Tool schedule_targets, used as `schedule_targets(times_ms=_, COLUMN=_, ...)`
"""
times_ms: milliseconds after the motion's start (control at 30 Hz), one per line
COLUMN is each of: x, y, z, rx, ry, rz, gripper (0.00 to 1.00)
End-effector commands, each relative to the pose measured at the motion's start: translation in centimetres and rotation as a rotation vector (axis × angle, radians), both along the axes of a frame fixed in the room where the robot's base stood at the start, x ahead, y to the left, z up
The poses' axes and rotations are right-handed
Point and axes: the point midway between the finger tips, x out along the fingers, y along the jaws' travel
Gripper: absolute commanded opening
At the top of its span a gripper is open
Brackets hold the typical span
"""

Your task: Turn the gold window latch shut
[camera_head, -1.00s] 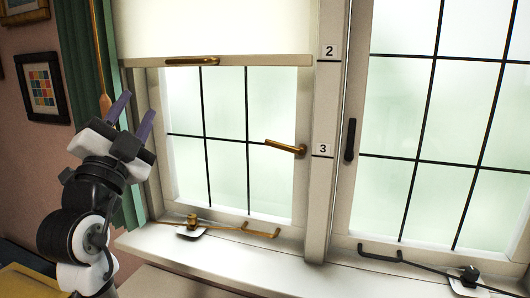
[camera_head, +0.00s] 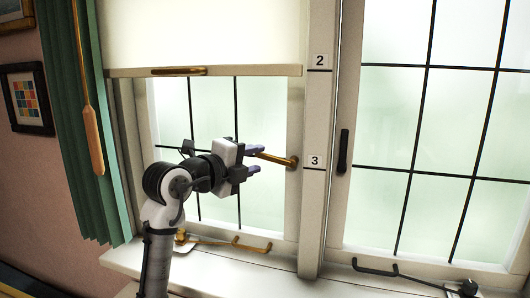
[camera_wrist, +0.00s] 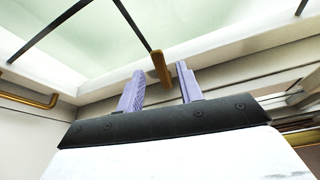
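The gold window latch (camera_head: 278,159) is on the right frame of the left window, beside the label 3. Its lever points left, nearly level and slightly raised at its free end. My gripper (camera_head: 257,159) is at the lever's free end, with its purple fingers pointing right. In the wrist view, my gripper (camera_wrist: 160,72) is open, and the latch (camera_wrist: 161,68) shows in the gap between the fingertips, with space on both sides. I cannot tell how far the lever reaches in between the fingers.
A cream blind with a gold handle (camera_head: 179,71) covers the upper left window. A gold stay bar (camera_head: 252,246) lies along the sill below. The right window has a black latch (camera_head: 343,150) and a black stay (camera_head: 375,267). A wooden pull (camera_head: 93,140) hangs by the green curtain.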

Motion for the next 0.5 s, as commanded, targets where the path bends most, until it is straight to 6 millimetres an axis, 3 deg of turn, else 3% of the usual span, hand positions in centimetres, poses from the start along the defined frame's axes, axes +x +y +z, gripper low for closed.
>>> schedule_targets(times_ms=200, x=2.6, y=-2.2, z=-0.1, rx=-0.002, ry=0.001, rz=-0.001, gripper=0.36)
schedule_targets(times_ms=500, x=3.4, y=-2.9, z=-0.3, rx=-0.001, ry=-0.001, rz=0.001, gripper=0.36)
